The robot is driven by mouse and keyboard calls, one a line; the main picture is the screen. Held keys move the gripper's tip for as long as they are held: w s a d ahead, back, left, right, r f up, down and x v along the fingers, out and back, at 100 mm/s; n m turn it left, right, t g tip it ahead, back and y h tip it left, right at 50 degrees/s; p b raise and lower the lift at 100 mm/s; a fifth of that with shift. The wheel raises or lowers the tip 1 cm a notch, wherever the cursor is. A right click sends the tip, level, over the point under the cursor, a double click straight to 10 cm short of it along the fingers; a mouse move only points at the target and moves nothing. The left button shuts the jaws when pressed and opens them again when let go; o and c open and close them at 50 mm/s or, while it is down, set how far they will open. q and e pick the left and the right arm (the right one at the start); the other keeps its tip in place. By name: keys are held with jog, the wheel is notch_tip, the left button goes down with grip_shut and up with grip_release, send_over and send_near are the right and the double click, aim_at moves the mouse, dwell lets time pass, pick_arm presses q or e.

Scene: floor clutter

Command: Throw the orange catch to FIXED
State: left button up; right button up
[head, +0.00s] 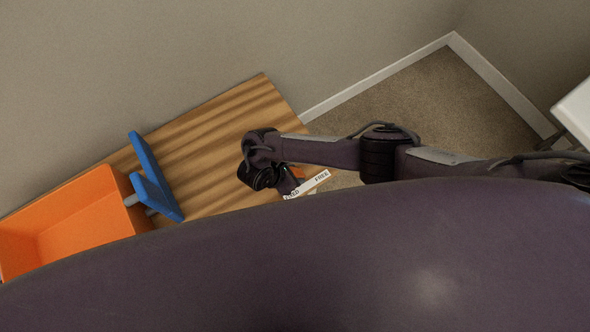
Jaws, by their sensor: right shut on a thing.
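The orange catch (297,172) shows only as a small patch beside the right gripper. A white label strip (321,180) lies just next to it. The word FREE reads at its right end; the lettering at its left end is partly hidden by the gripper. My right gripper (290,186) reaches in from the right and is at the catch, shut on it. Its fingers are dark and mostly hidden by its own wrist, so the catch's exact angle cannot be told. My left gripper is not in view.
A wooden tabletop (215,140) lies under the right wrist. An orange bin (95,226) and a blue bracket (150,165) with grey pins are at its left. Walls stand behind; carpet (400,100) is open at the right. My own body hides the lower part.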

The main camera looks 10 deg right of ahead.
dwell(0.6)
jog(key=o, duration=1)
jog(key=shift+a+f, duration=0.1)
jog(key=p+v, duration=0.3)
jog(key=v, duration=0.4)
jog(key=shift+a+r, duration=0.25)
jog(key=shift+a, duration=0.05)
jog(key=shift+s, duration=0.15)
